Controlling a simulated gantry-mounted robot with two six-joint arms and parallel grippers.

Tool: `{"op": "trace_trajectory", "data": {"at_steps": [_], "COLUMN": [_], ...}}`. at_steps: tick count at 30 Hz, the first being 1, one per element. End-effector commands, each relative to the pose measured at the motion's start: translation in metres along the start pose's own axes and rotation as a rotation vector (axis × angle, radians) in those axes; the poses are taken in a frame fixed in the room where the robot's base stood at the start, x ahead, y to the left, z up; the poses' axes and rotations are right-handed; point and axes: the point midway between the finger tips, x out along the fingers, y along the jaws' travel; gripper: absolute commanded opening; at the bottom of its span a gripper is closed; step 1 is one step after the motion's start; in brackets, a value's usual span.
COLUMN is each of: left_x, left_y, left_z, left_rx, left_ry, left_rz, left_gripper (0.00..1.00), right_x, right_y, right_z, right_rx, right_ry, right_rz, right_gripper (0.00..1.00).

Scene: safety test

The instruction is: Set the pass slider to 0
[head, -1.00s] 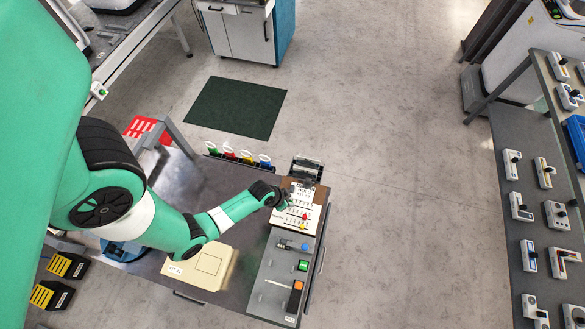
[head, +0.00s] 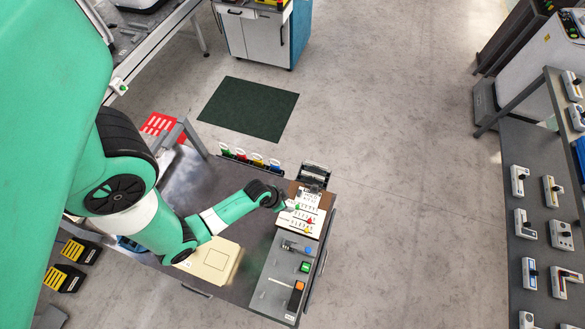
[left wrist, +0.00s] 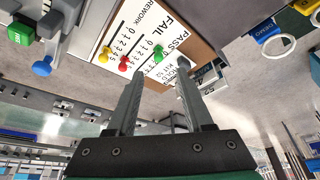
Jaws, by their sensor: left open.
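The score board (head: 311,203) lies at the far right end of the workbench, and the left wrist view shows its printed card (left wrist: 133,30) with PASS, FAIL and REWORK rows. The green pass slider knob (left wrist: 158,52) is on the PASS row; its exact number cannot be read. The red knob (left wrist: 124,63) is on the FAIL row and the yellow knob (left wrist: 105,54) on the REWORK row. My left gripper (head: 286,204) is at the board's left edge; in the left wrist view its fingers (left wrist: 158,82) are apart and empty, with the green knob beyond the gap.
A grey panel (head: 271,290) with a blue knob (left wrist: 42,66), a green button (head: 305,267) and an orange-topped switch (head: 298,286) adjoins the board. A stack of cream folders (head: 213,262) lies left. Colored tags (head: 257,160) stand behind. Open floor lies right of the bench.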

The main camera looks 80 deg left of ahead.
Motion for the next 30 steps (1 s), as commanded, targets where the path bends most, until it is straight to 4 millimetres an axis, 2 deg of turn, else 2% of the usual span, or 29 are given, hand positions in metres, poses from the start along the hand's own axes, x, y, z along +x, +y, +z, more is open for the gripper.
{"op": "trace_trajectory", "data": {"at_steps": [1,6,26,28,30], "left_x": [-0.02,-0.037,-0.039,-0.044,-0.051], "left_y": [0.0,0.0,0.001,0.005,0.008], "left_z": [-0.004,-0.002,-0.001,-0.01,-0.037], "left_rx": [0.0,-0.001,0.003,0.027,0.062], "left_ry": [0.0,0.001,0.001,0.011,0.046], "left_rz": [-0.001,-0.001,0.001,0.008,0.013], "left_gripper": [0.52,0.52,0.52,0.52,0.52], "right_x": [0.015,0.024,0.025,0.03,0.035], "right_y": [0.0,0.0,0.0,0.0,0.0], "right_z": [-0.013,-0.023,-0.023,-0.027,-0.032], "right_rx": [0.0,0.0,0.0,0.0,0.0], "right_ry": [0.001,0.0,0.0,0.0,0.0], "right_rz": [0.0,0.0,0.0,0.0,0.0], "right_gripper": [0.5,0.5,0.5,0.5,0.5]}}
